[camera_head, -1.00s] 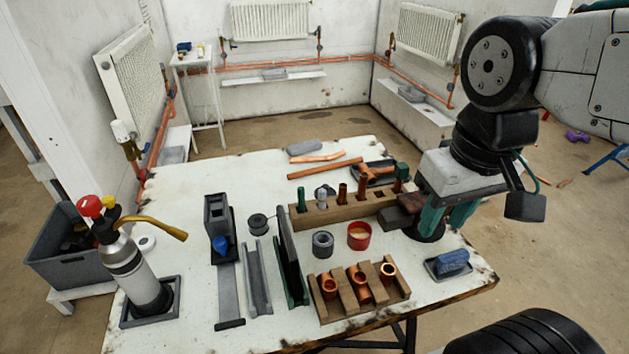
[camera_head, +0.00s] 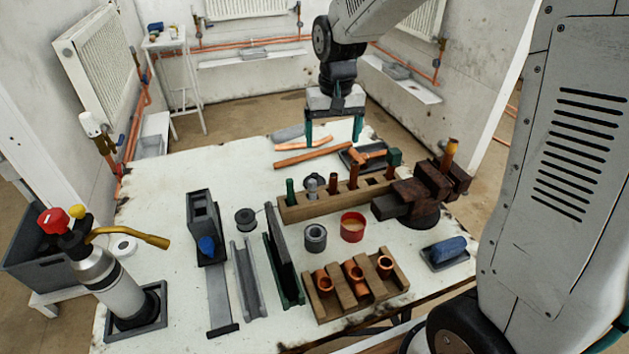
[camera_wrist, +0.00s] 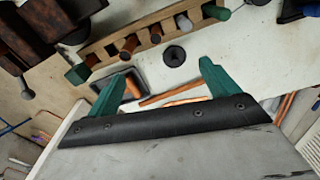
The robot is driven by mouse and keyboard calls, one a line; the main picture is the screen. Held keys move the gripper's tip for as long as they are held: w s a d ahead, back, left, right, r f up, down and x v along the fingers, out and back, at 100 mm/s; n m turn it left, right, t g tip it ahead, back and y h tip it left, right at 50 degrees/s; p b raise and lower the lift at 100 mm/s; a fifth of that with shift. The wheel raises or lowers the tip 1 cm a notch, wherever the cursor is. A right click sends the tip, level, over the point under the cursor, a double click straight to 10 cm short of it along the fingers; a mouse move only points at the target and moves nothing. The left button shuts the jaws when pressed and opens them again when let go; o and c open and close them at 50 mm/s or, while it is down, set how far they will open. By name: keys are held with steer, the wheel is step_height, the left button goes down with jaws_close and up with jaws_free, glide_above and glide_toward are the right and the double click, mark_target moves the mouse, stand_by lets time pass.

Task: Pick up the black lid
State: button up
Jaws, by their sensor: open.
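The black lid is a small dark round disc with a raised centre. It lies on the white table behind the wooden rack (camera_head: 345,203), at the rack's left part. In the head view the lid (camera_head: 311,178) is partly hidden by the pieces standing in the rack. In the wrist view the lid (camera_wrist: 174,55) shows whole, just beyond the two green fingertips and near the rack. My gripper (camera_head: 333,137) is open and empty above the back of the table, behind and to the right of the lid. Its fingers also show in the wrist view (camera_wrist: 167,72), apart from the lid.
Copper pipes (camera_head: 318,157) and a dark tray (camera_head: 362,157) lie at the back. A rusty vise (camera_head: 420,190) stands right of the rack. A red tin (camera_head: 352,226), a grey roll (camera_head: 315,237) and a wooden block with copper fittings (camera_head: 355,285) stand in front.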

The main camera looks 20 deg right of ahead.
glide_above(314, 173)
steer(key=shift+m, duration=0.3)
steer(key=f, duration=0.9)
steer(key=shift+s+d, duration=0.35)
steer(key=shift+d, duration=0.05)
steer(key=f, duration=0.3)
steer(key=shift+w+a+f, duration=0.1)
steer(key=shift+w+f, duration=0.2)
steer(key=shift+w, duration=0.05)
steer(key=f, duration=0.5)
steer(key=shift+a+f, duration=0.2)
steer(key=shift+a, duration=0.05)
steer(key=c, duration=1)
